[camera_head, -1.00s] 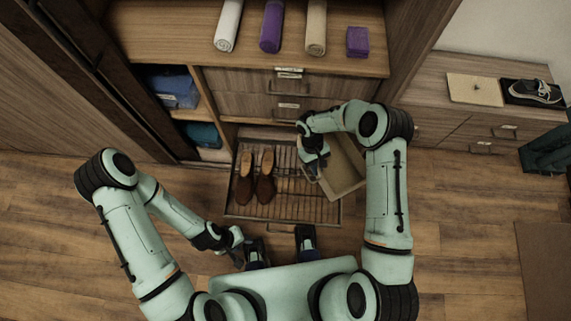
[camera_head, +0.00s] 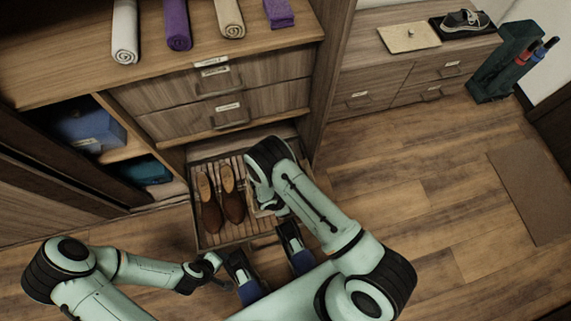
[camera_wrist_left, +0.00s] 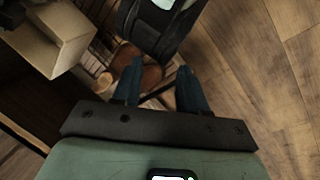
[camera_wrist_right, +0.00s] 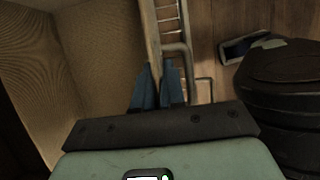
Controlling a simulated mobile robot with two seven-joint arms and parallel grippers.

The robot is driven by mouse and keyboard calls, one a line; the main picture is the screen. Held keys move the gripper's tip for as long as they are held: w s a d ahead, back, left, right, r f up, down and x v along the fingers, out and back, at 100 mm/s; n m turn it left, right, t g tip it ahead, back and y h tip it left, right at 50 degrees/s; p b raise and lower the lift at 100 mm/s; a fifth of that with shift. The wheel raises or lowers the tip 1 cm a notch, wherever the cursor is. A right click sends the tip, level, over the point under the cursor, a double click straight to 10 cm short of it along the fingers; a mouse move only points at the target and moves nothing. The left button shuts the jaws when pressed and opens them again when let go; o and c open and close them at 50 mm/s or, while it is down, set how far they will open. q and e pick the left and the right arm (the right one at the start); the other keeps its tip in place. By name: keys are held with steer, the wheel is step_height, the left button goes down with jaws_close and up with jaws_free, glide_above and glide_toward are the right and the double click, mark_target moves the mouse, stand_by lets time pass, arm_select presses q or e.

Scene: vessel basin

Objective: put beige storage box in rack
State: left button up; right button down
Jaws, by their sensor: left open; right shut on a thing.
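The beige storage box shows as a small light edge (camera_head: 257,207) in the head view, mostly hidden behind my right arm. It is open-topped in the left wrist view (camera_wrist_left: 42,42) and fills the left of the right wrist view (camera_wrist_right: 97,45). My right gripper (camera_wrist_right: 156,88) is shut on the box's wall. The box is at the right part of the pulled-out wire rack (camera_head: 206,241); whether it touches the rack, I cannot tell. My left gripper (camera_wrist_left: 158,84) is open and empty, in front of the rack near its left front corner.
Brown shoes (camera_head: 222,201) stand on the rack's left part. Closed drawers (camera_head: 215,97) and a shelf with rolled towels (camera_head: 177,24) are above it. A low dresser (camera_head: 415,72) stands at right.

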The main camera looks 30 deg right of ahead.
step_height(320, 180, down, 14)
steer(key=b, duration=0.4)
steer(key=shift+r, duration=0.15)
arm_select(q)
steer(key=w+a+f, duration=0.3)
steer(key=f, duration=0.3)
steer(key=shift+a+f+n+t+y, duration=0.2)
steer(key=shift+n+t+y, duration=0.1)
steer(key=shift+t+y, duration=0.1)
arm_select(e)
steer(key=shift+b, duration=0.3)
steer(key=c, duration=1.2)
jaws_free()
arm_select(q)
steer(key=shift+s+f, duration=0.15)
steer(key=shift+f, duration=0.05)
